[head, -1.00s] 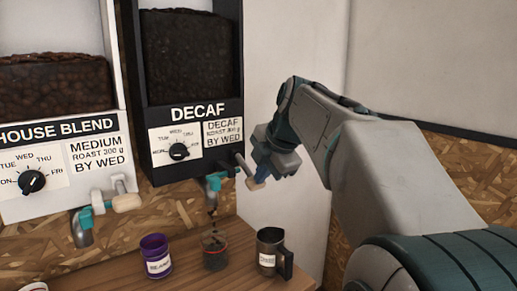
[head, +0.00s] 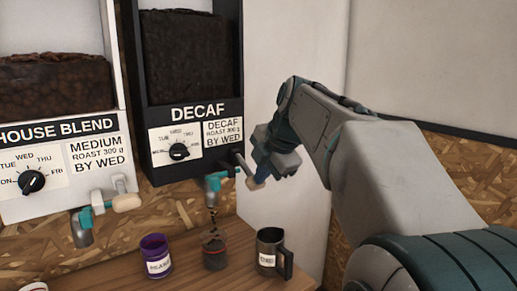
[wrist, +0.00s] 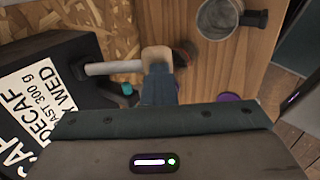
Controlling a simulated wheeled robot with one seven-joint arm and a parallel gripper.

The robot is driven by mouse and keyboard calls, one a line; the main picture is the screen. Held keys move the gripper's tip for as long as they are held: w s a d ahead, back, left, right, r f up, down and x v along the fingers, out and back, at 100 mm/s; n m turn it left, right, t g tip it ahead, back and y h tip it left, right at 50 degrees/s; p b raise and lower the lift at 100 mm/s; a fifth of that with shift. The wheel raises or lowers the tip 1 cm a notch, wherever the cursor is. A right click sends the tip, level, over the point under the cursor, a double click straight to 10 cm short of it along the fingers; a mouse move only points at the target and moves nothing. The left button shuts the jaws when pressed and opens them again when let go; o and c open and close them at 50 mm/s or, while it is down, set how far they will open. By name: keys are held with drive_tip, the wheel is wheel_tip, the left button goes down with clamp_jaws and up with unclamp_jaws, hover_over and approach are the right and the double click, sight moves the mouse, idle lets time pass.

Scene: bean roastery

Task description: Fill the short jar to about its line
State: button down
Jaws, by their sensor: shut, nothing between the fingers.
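The short jar (head: 215,259) is a small clear jar with a red line, standing upright on the counter under the decaf spout (head: 213,182). Dark beans fall from the spout into it, and it looks dark with beans up near the line; the exact level is hard to tell. My gripper (head: 260,176) is shut and empty, its fingertips against the wooden knob of the decaf lever (head: 254,184). In the wrist view the fingers (wrist: 158,75) meet the pale knob (wrist: 156,56), which partly hides the jar (wrist: 184,54).
A purple cup (head: 156,258) stands left of the jar and a metal mug (head: 270,252) stands close on its right, both labelled. The decaf dispenser (head: 190,90) and house blend dispenser (head: 62,150) hang behind. A white rim (head: 35,287) shows at lower left.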

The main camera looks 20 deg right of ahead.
drive_tip(key=shift+f, duration=0.2)
idle(0.3)
drive_tip(key=p+v, duration=0.3)
drive_tip(key=v, duration=1.1)
drive_tip(key=shift+w+r, duration=0.25)
drive_tip(key=shift+r, duration=0.2)
drive_tip(key=shift+a+f, duration=0.15)
drive_tip(key=s+a+f+m+g+p, duration=0.1)
drive_tip(key=s+a+f+m+p, duration=0.1)
drive_tip(key=s+f+m, duration=0.2)
drive_tip(key=s+a+f+m+g+h+p, duration=0.1)
drive_tip(key=s+f+m, duration=0.4)
drive_tip(key=f+m, duration=0.5)
drive_tip(key=s+a+f+m+g+p, duration=0.1)
drive_tip(key=s+a+f+m+p, duration=0.2)
drive_tip(key=f+m, duration=0.4)
wheel_tip(320, 180, down, 5)
drive_tip(key=shift+s+a+r+g+h+p, duration=0.1)
drive_tip(key=shift+s+a+g+h+p, duration=0.25)
drive_tip(key=shift+s+a, duration=0.65)
drive_tip(key=shift+w+a, duration=0.2)
drive_tip(key=shift+w, duration=0.15)
